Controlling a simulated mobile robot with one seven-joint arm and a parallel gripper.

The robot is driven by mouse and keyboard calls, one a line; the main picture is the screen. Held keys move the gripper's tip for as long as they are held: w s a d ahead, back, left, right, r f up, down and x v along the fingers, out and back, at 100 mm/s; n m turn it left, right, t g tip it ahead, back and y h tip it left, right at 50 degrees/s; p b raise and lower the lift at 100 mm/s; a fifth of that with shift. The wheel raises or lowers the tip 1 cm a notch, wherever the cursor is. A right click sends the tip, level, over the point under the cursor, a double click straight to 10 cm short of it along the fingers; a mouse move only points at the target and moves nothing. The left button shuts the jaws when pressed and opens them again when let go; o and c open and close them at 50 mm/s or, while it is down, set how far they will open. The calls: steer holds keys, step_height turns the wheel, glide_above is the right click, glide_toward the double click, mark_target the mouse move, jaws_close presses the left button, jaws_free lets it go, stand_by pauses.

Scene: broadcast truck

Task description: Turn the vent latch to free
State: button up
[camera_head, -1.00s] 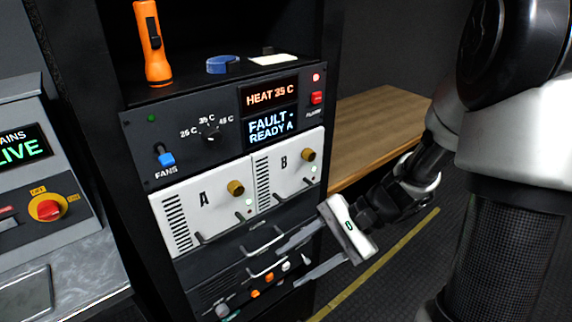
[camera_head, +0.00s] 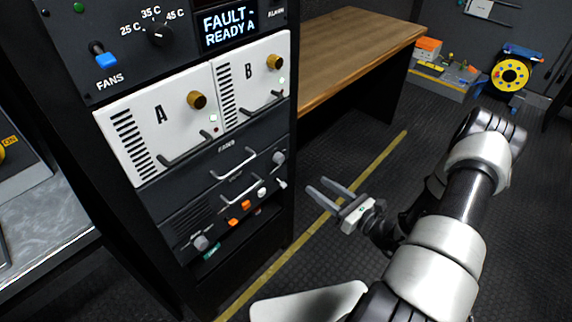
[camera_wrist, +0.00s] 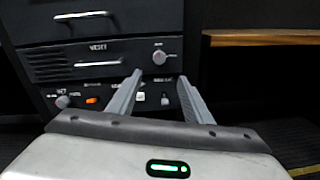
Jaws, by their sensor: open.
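I cannot pick out the vent latch for certain; the labels on the lower dark panels are too small to read. A grey round knob (camera_head: 278,157) sits at the right end of one dark panel, and also shows in the wrist view (camera_wrist: 160,57). My gripper (camera_head: 318,188) is open and empty, out to the right of the rack front and apart from it. In the wrist view its two fingers (camera_wrist: 158,92) point toward the lower panels, with the knob beyond and between them.
White modules A (camera_head: 160,118) and B (camera_head: 248,75) have brass knobs. Below are handles, orange switches (camera_head: 232,222) and another grey knob (camera_head: 200,242). A wooden bench (camera_head: 350,45) stands right of the rack. The floor (camera_head: 320,250) before the rack is clear.

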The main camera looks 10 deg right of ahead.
mark_target(282, 160)
steer(key=b+x, duration=0.1)
steer(key=x, duration=1.4)
steer(key=shift+a, duration=0.15)
steer(key=shift+c, duration=0.3)
steer(key=c, duration=1)
